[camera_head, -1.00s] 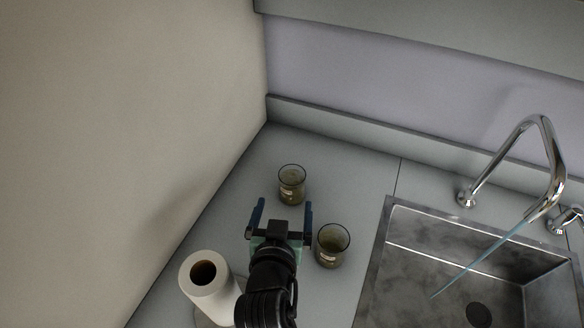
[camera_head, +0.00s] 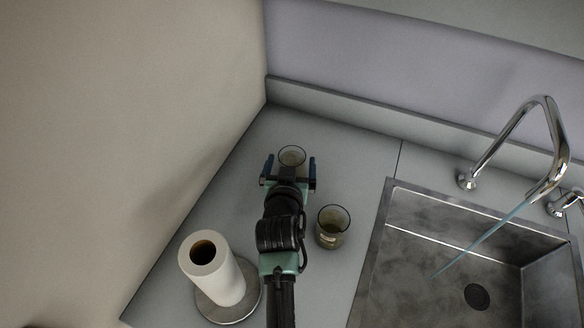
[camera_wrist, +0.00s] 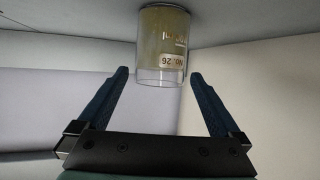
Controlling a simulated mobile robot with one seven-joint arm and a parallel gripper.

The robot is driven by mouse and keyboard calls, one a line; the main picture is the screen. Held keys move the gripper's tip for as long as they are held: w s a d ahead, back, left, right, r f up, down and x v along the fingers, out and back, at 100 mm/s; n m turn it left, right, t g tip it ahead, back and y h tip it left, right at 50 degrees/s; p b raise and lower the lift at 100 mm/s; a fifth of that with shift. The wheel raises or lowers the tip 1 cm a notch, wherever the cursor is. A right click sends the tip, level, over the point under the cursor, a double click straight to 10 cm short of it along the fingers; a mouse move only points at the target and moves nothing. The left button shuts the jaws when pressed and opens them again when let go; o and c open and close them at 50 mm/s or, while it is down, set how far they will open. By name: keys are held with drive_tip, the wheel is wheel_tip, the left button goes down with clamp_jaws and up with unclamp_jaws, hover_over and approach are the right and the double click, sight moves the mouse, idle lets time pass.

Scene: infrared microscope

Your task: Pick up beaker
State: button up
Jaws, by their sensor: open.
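A glass beaker (camera_head: 292,156) with an olive tint stands at the back of the counter, near the corner. My gripper (camera_head: 290,165) is open at it, with one blue finger to its left and one to its right; the gripper hides its lower part. In the wrist view the beaker (camera_wrist: 163,45) appears upside down, with its printed label showing. It lies between the directions of the open fingertips (camera_wrist: 158,75), and whether they touch it cannot be told. A second, similar beaker (camera_head: 333,228) stands upright to the right of my arm.
A paper towel roll (camera_head: 215,270) on a round metal base stands at the left front. A steel sink (camera_head: 455,240) with a chrome faucet (camera_head: 545,150) and a running stream is at the right. The wall is close on the left.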

drive_tip(key=shift+x, duration=1.35)
drive_tip(key=c, duration=1.3)
